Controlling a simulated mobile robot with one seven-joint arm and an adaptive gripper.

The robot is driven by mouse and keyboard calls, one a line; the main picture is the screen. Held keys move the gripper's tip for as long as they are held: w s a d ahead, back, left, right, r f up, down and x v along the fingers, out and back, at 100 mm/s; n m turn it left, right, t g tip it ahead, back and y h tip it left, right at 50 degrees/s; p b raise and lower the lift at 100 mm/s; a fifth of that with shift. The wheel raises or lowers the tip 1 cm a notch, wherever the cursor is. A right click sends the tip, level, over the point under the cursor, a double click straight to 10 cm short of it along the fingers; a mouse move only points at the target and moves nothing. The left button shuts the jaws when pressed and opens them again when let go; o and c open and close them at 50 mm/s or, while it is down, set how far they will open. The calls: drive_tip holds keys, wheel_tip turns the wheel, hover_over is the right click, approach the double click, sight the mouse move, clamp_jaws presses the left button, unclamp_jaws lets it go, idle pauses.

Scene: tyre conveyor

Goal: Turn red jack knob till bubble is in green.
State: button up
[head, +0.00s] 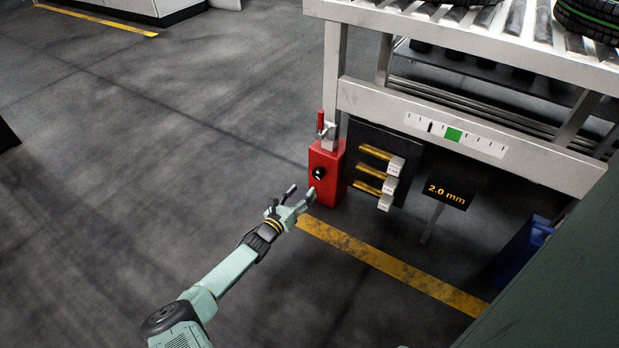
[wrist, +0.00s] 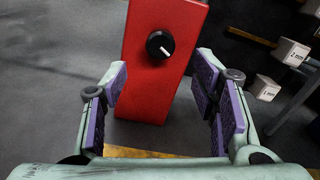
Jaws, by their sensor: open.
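The red jack (head: 327,186) stands on the floor under the conveyor's near left corner, a red box with a black knob (head: 318,173) on its face. The knob also shows in the wrist view (wrist: 160,45), with a white pointer mark slanting down to the right. My gripper (head: 300,194) is open and empty, in front of the jack and below the knob, not touching it. In the wrist view its purple-padded fingers spread on both sides of the jack's lower part. The level scale (head: 480,143) on the conveyor beam has a green zone (head: 453,135); a dark mark (head: 431,127) sits left of the green.
A red-handled clamp (head: 320,122) stands above the jack. Right of it, a dark panel carries yellow bars with white blocks (head: 389,185), and a sign (head: 447,193) reads 2.0 mm. Tyres (head: 590,18) lie on the rollers. The floor at left is clear.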

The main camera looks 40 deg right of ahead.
sight(316, 176)
drive_tip(key=b+x, duration=0.3)
drive_tip(key=x, duration=0.5)
drive_tip(key=shift+w+d+f+b, duration=0.1)
drive_tip(key=shift+w+d+b, duration=0.05)
drive_tip(key=shift+d+b, duration=0.2)
drive_tip(key=shift+w+d, duration=0.25)
drive_tip(key=shift+d, duration=0.4)
drive_tip(key=shift+r, duration=0.2)
drive_tip(key=shift+c, duration=0.3)
drive_tip(key=c, duration=1.1)
drive_tip(key=shift+m, duration=0.4)
drive_tip(key=m, duration=0.4)
drive_tip(key=shift+m, duration=0.4)
drive_tip(key=m, duration=0.6)
drive_tip(key=shift+b, duration=0.3)
